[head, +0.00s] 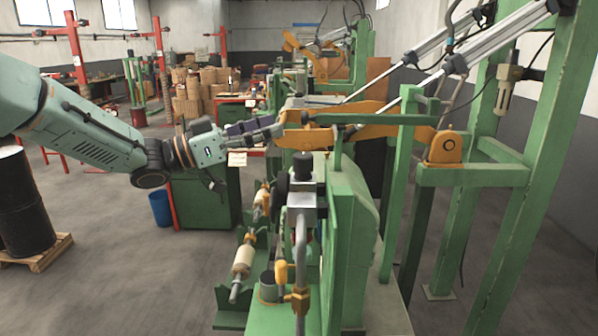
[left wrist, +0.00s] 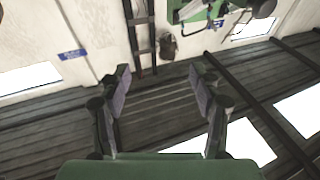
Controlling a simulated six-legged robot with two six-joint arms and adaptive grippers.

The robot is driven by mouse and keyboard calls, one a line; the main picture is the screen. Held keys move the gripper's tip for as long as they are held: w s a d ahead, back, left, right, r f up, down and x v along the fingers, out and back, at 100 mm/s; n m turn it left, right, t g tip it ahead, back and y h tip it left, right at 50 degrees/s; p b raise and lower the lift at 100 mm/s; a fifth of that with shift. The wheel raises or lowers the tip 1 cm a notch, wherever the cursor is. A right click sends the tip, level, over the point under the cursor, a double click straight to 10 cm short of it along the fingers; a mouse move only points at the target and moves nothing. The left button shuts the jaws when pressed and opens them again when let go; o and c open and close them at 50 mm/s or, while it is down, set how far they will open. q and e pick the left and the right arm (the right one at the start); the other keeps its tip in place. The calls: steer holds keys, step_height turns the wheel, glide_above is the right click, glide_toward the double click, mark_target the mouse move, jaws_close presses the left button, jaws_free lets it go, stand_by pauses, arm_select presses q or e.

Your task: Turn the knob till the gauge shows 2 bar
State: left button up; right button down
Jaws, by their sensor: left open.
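A black knob (head: 303,168) stands upright on a silver valve block (head: 307,207) at the near end of the green machine. A dark round part (head: 281,187), perhaps the gauge seen edge-on, sits at the block's left; no dial face or reading shows. My left gripper (head: 277,129) is above and a little left of the knob in the head view, apart from it. It points right toward an orange arm. In the left wrist view its two fingers (left wrist: 163,84) are spread with nothing between them; the knob is not in that view. My right gripper is not in view.
The green machine (head: 350,215) with orange arms (head: 385,122) and slanted cylinders fills the right. A grey pipe with a brass fitting (head: 298,300) rises before the valve block. A blue bin (head: 160,208) and a black drum (head: 22,205) stand left. The floor between them is clear.

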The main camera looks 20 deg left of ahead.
mark_target(295, 163)
arm_select(q)
steer(key=f+n+t+y, duration=0.1)
steer(key=f+y, duration=0.1)
steer(key=d+f+n+t+y, duration=0.1)
steer(key=f+n+y, duration=0.1)
steer(key=f, duration=0.1)
steer(key=s+f+n+t+y+b, duration=0.1)
steer(key=f+n+y, duration=0.1)
steer(key=f+y, duration=0.1)
steer(key=shift+d, duration=0.35)
steer(key=shift+w+a+f+t+y, duration=0.1)
steer(key=shift+f+t+y, duration=0.05)
steer(key=shift+t+y, duration=0.15)
steer(key=shift+p+x, duration=0.55)
steer(key=shift+x, duration=3.35)
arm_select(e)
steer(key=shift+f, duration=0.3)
arm_select(q)
steer(key=shift+m, duration=0.3)
steer(key=shift+c, duration=0.4)
steer(key=c, duration=1.1)
steer(key=shift+n+t+y+b, duration=0.3)
steer(key=shift+n+y+b, duration=0.2)
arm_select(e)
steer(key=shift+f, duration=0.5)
arm_select(q)
steer(key=o, duration=1.2)
